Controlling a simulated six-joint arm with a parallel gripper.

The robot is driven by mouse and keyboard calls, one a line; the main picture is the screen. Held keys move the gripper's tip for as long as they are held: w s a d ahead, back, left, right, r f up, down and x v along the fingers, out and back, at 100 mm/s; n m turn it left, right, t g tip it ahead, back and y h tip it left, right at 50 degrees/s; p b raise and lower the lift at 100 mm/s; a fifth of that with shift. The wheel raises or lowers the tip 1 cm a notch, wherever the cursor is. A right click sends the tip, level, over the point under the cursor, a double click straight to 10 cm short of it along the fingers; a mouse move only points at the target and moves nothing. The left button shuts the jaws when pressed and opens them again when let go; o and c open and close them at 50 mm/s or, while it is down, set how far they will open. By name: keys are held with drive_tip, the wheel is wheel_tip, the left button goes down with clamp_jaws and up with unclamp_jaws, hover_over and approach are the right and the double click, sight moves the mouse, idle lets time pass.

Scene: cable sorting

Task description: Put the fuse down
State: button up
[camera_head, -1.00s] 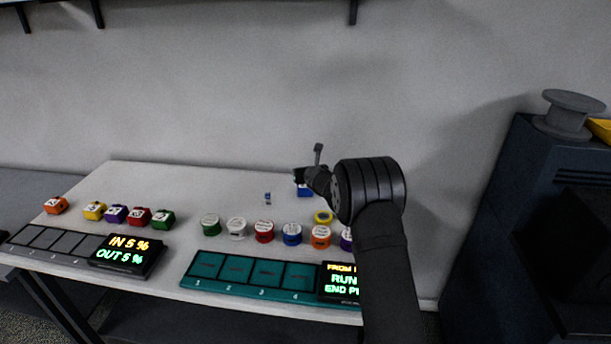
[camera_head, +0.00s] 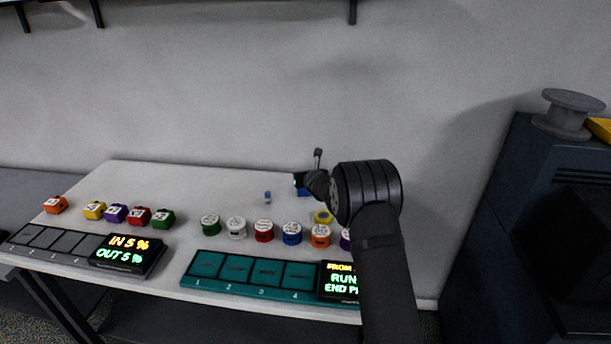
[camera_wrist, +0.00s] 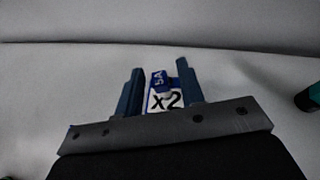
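A small blue fuse marked 5A (camera_wrist: 159,79) shows in the wrist view between my gripper's fingers. It sits at, or just behind, a blue block with a white X2 label (camera_wrist: 164,101). In the head view my gripper (camera_head: 300,180) is low over the back of the table, at a blue block (camera_head: 304,192). The fuse cannot be made out there. Whether it touches the block is unclear.
Another small blue piece (camera_head: 267,197) stands left of my gripper. A row of coloured spools (camera_head: 264,231) lies in front, before a teal numbered tray (camera_head: 250,290). Several coloured blocks (camera_head: 116,213) stand at left by a grey tray (camera_head: 45,240). The back left tabletop is clear.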

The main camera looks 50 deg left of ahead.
drive_tip(key=shift+r, duration=0.1)
drive_tip(key=shift+d+r, duration=0.1)
drive_tip(key=shift+r, duration=0.05)
drive_tip(key=v, duration=1.1)
drive_tip(key=shift+s+d, duration=0.25)
drive_tip(key=shift+d, duration=0.1)
drive_tip(key=shift+a, duration=0.1)
drive_tip(key=x, duration=1.1)
drive_tip(key=shift+w+a, duration=0.15)
drive_tip(key=shift+w+a+f, duration=0.1)
drive_tip(key=shift+a+f, duration=0.15)
drive_tip(key=shift+r, duration=0.15)
